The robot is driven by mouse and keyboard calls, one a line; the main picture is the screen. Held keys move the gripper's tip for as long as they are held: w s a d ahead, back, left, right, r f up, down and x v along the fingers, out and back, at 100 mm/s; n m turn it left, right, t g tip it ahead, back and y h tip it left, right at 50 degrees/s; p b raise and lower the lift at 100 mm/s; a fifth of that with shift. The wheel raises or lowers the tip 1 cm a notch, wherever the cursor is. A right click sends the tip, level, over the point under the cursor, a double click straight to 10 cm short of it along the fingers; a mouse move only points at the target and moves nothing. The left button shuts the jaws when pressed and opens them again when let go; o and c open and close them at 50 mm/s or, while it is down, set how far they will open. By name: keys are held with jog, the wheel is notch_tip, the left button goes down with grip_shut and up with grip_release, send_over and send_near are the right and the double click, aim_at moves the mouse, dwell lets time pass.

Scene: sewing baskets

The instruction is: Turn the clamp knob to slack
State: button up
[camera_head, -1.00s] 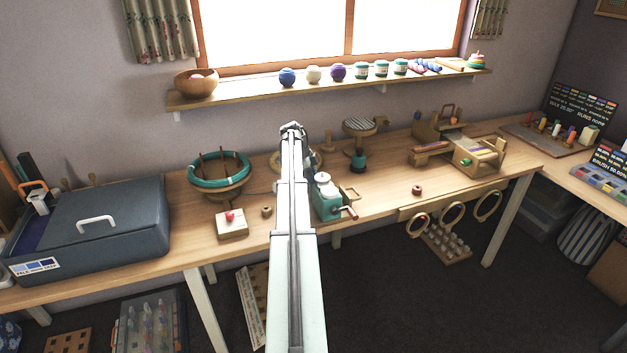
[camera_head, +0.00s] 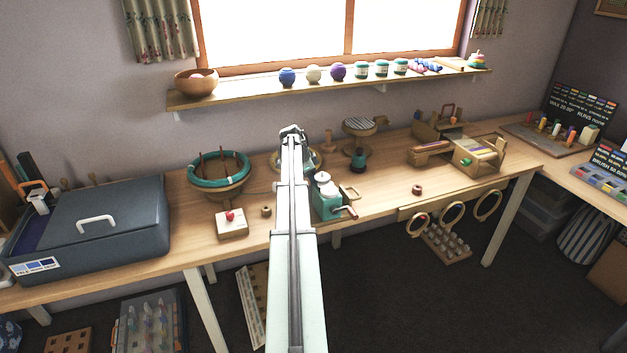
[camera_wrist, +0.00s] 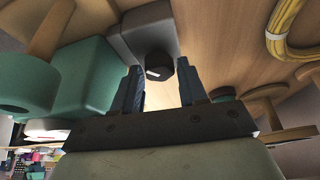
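The clamp knob (camera_wrist: 159,67) is a dark, faceted knob with a white mark, at the end of a grey block (camera_wrist: 143,35) in the wrist view. My gripper (camera_wrist: 160,75) is open, with one blue-grey finger on each side of the knob. Narrow gaps show between the knob and the fingers; I cannot tell how deep it sits between them. A teal winder (camera_head: 328,201) with a crank handle stands right of my arm in the head view. Its teal body (camera_wrist: 85,80) is at left in the wrist view.
A wooden bowl stand with a teal ring (camera_head: 221,171) and a small block with a red knob (camera_head: 231,224) stand left of my arm. A wooden spool (camera_head: 417,190) lies to the right, with clear tabletop around it. A yellow coil (camera_wrist: 292,30) shows in the wrist view.

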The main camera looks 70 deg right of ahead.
jog(key=o, duration=0.3)
jog(key=v, duration=1.4)
jog(key=shift+s+d, duration=0.1)
